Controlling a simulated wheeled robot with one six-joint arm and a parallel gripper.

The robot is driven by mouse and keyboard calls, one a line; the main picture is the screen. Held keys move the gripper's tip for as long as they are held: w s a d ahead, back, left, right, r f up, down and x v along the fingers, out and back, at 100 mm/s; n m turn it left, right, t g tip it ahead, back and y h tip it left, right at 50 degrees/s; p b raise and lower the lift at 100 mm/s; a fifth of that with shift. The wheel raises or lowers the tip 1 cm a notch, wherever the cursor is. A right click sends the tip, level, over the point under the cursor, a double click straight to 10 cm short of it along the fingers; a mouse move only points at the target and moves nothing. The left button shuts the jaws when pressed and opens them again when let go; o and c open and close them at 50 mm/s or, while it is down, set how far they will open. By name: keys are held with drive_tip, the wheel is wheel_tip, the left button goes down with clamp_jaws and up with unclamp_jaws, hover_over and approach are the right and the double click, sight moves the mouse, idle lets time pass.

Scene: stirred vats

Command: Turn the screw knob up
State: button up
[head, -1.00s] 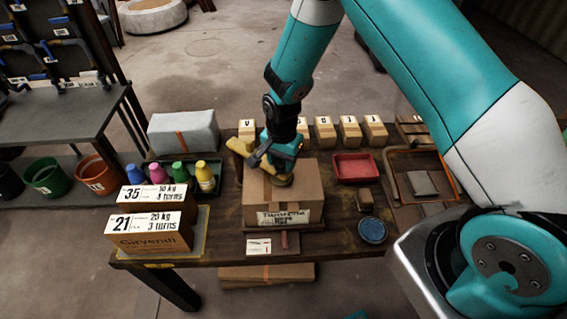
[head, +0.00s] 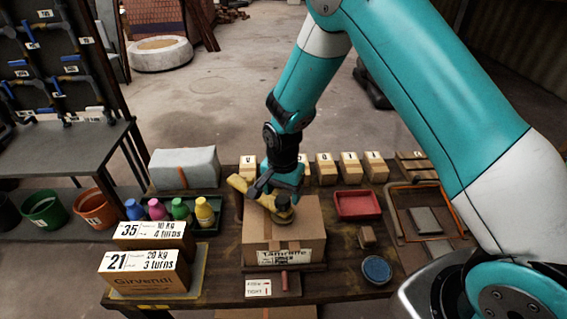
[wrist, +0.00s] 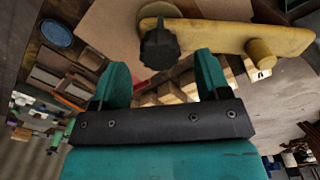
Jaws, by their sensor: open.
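The screw knob (wrist: 158,46) is black and ridged. It sits by a yellow bar (wrist: 235,38) with a round yellow peg, which also shows in the head view (head: 249,191) above a cardboard box (head: 262,238). My gripper (wrist: 160,66) is open, its two teal fingers apart, with the knob just beyond and between the fingertips in the wrist view. I cannot tell whether they touch it. In the head view my gripper (head: 284,190) is over the box top and hides the knob.
Labelled boxes (head: 145,273) and several coloured bottles (head: 205,211) stand to the left. A red tray (head: 357,205) and a blue round dish (head: 376,270) lie to the right. Several small wooden blocks (head: 350,168) line the back of the table.

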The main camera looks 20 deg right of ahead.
sight(283, 199)
wheel_tip(283, 199, up, 15)
drive_tip(key=b, duration=0.2)
drive_tip(key=shift+b, duration=0.4)
drive_tip(key=shift+s, duration=0.15)
drive_tip(key=s+a+r+n+y, duration=0.1)
drive_tip(key=s+r+n, duration=0.1)
drive_tip(key=s+n, duration=0.3)
drive_tip(key=s+a+r+n+y+b, duration=0.1)
drive_tip(key=s+r+n, duration=0.2)
drive_tip(key=s+n, duration=0.3)
drive_tip(key=s+a+r+n+y, duration=0.2)
drive_tip(key=s+n, duration=0.3)
drive_tip(key=s, duration=0.8)
drive_tip(key=shift+s+r+n, duration=0.3)
drive_tip(key=shift+r, duration=0.05)
